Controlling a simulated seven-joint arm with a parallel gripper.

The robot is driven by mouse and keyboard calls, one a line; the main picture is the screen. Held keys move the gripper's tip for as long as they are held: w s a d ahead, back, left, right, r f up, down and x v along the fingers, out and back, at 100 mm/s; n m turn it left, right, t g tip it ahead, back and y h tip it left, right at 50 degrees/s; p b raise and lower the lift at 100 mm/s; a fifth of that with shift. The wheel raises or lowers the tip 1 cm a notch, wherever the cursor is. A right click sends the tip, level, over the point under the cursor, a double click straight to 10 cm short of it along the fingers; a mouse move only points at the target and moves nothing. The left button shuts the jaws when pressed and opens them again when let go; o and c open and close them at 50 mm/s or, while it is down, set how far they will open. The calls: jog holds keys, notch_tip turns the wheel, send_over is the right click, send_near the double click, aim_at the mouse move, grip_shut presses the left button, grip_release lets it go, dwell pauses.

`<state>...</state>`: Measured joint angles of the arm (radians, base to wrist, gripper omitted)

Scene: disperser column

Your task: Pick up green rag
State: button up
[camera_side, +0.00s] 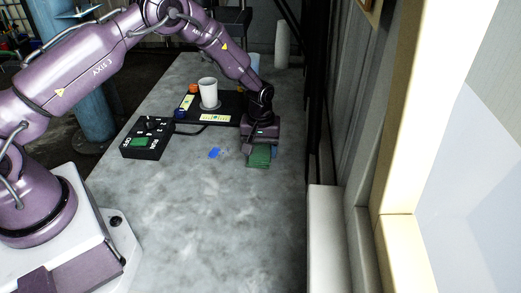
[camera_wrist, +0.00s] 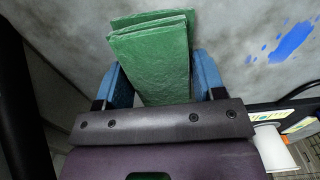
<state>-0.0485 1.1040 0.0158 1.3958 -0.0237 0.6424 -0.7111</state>
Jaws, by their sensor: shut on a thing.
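A folded green rag (camera_side: 259,157) is at the right side of the grey table, directly below my gripper (camera_side: 260,148). In the wrist view, the green rag (camera_wrist: 155,55) shows as a layered, folded block between the two blue fingers of my gripper (camera_wrist: 160,80). The fingers are shut on the rag from both sides. In the side view, the rag's lower part hangs out under the gripper. I cannot tell whether it touches the table.
A blue paint stain (camera_side: 214,153) lies left of the rag; it also shows in the wrist view (camera_wrist: 292,42). A black control box (camera_side: 146,138) and a black base (camera_side: 226,104) bearing a white cup (camera_side: 208,92) stand behind left. The front table (camera_side: 200,225) is clear. A wall is close on the right.

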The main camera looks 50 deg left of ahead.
notch_tip(320, 180, up, 2)
jog(key=shift+r, duration=0.15)
jog(key=s+r, duration=1)
jog(key=s, duration=0.4)
jog(key=shift+d, duration=0.4)
jog(key=shift+r, duration=0.1)
